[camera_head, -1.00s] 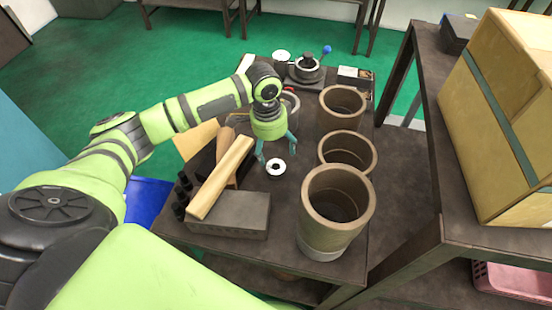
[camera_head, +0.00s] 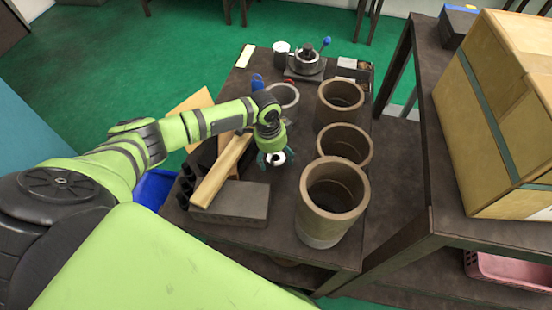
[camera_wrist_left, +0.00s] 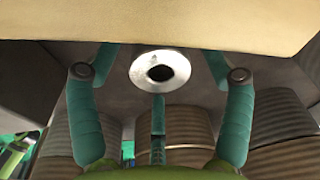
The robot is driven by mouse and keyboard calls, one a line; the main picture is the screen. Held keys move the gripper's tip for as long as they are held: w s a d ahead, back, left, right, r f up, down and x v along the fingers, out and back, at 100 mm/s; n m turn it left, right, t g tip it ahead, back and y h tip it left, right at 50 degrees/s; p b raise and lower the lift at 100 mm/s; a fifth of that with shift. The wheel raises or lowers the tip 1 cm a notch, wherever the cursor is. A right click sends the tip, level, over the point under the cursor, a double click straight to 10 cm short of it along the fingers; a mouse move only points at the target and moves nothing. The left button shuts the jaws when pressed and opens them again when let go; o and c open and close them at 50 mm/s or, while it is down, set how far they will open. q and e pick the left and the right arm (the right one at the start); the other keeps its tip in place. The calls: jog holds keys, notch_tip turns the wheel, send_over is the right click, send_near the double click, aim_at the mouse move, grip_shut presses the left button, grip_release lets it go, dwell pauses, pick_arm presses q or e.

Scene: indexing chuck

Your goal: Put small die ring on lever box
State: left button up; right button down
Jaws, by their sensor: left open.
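The small die ring is a pale disc with a dark centre hole (camera_head: 277,158). It lies on the dark bench, right of a wooden bar. My left gripper (camera_head: 275,157) is open, its teal fingers either side of the ring. In the left wrist view the ring (camera_wrist_left: 160,71) sits between the spread fingertips (camera_wrist_left: 160,68), with no clear contact. A small open box (camera_head: 354,70) stands at the bench's back right, beside a round chuck with a blue-knobbed lever (camera_head: 307,63); I cannot tell for sure which is the lever box. My right gripper is out of view.
Several brown pots line the bench's right side, the nearest (camera_head: 333,198) the tallest. A grey block (camera_head: 229,203) and the wooden bar (camera_head: 222,171) lie left of my gripper. A shelf with a large carton (camera_head: 492,110) is on the right.

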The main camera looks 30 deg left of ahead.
pick_arm(q)
grip_shut()
jog(key=shift+r, duration=0.1)
jog(key=shift+w, duration=0.1)
